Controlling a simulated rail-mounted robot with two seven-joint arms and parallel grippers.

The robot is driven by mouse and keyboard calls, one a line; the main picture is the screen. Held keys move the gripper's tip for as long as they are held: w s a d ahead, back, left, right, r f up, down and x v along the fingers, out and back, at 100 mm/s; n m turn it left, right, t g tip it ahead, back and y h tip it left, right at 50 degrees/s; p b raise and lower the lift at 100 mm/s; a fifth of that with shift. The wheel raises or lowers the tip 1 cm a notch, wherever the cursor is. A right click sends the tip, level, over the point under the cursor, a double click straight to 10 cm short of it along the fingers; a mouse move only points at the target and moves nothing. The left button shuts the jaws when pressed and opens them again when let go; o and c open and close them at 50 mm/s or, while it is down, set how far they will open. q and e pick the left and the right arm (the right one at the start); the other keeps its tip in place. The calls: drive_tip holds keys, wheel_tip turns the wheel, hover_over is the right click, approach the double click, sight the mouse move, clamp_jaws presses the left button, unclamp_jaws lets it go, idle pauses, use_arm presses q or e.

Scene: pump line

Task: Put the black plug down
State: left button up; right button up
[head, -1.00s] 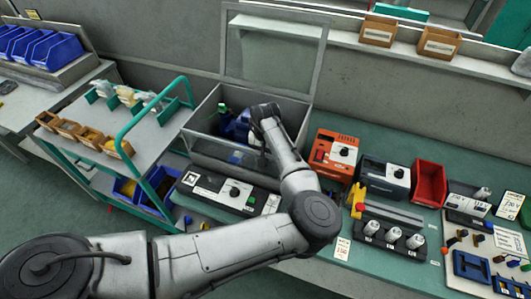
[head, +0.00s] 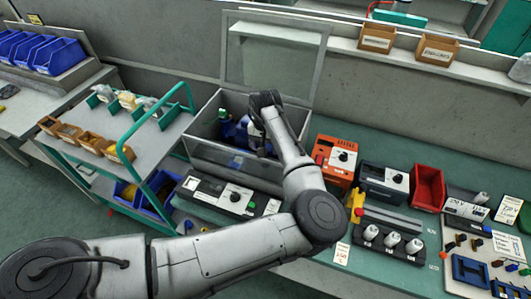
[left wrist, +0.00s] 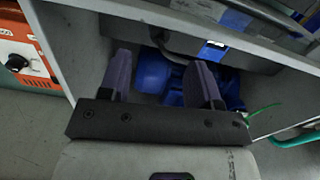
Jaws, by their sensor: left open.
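My left gripper (head: 260,140) reaches down into the grey open-topped box (head: 203,122) with its clear lid raised. In the left wrist view, the two dark fingers (left wrist: 162,80) are wide apart with nothing held between them. A blue pump-like body (head: 232,131) lies in the box, partly hidden by my arm. It also shows behind and between the fingers in the left wrist view (left wrist: 153,72). I cannot make out a black plug in or near the left gripper. My right gripper is not in view.
A green-railed cart (head: 145,135) stands left of the box. An orange unit (head: 333,160), a dark unit (head: 385,183) and a red bin (head: 429,187) stand to the right. Several small coloured plugs and blue holders (head: 470,270) lie at the far right.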

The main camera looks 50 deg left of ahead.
use_arm(q)
drive_tip(key=shift+r+p, duration=0.3)
drive_tip(key=shift+r, duration=2.45)
drive_tip(key=s+a+f+g+y+p, duration=0.1)
drive_tip(key=s+a+y+p, duration=0.2)
drive_tip(key=s, duration=0.4)
drive_tip(key=s+a+f+y+p, duration=0.1)
drive_tip(key=s+a+y, duration=0.1)
drive_tip(key=s+y, duration=0.3)
drive_tip(key=s+d+f+m+t+h+b, duration=0.1)
drive_tip(key=s+d+f+m+t, duration=0.2)
drive_tip(key=d+f, duration=0.35)
drive_tip(key=s+d+f+m+t+h+b, duration=0.2)
drive_tip(key=s+d+f+m, duration=0.15)
drive_tip(key=d+f, duration=0.3)
drive_tip(key=s+d+f+m+h, duration=0.1)
drive_tip(key=s+d+f+h, duration=0.1)
drive_tip(key=s+d, duration=0.3)
drive_tip(key=s+d+f+m+h+b, duration=0.1)
drive_tip(key=s+d+f+h, duration=0.1)
drive_tip(key=s+d, duration=0.3)
drive_tip(key=d+h, duration=0.1)
drive_tip(key=d, duration=0.3)
drive_tip(key=shift+s+d+f, duration=0.15)
drive_tip(key=shift+s+f, duration=0.2)
